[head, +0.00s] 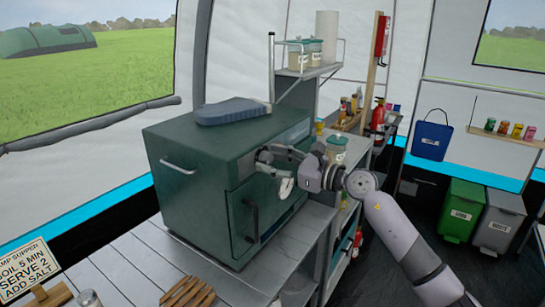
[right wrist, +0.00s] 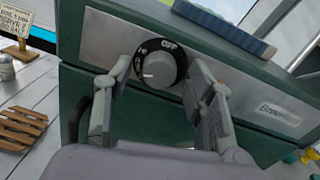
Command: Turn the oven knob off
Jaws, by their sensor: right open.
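The dark green oven (head: 190,175) stands on a grey slatted counter, its door shut. In the right wrist view its round dark knob (right wrist: 160,68) sits on a metal panel (right wrist: 112,40) under the printed OFF. The white pointer mark is at the knob's lower left, away from OFF. My right gripper (head: 273,172) is in front of the oven's upper front. In the right wrist view its open fingers (right wrist: 162,78) lie on either side of the knob; I cannot tell whether they touch it. In the head view the gripper hides the knob. My left gripper is out of view.
A blue folded item (head: 233,110) lies on the oven top. The oven door handle (head: 251,218) juts out below my gripper. A wooden trivet (head: 188,293) and a sign (head: 28,270) are at the front left. A shelf with jars (head: 305,55) stands behind.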

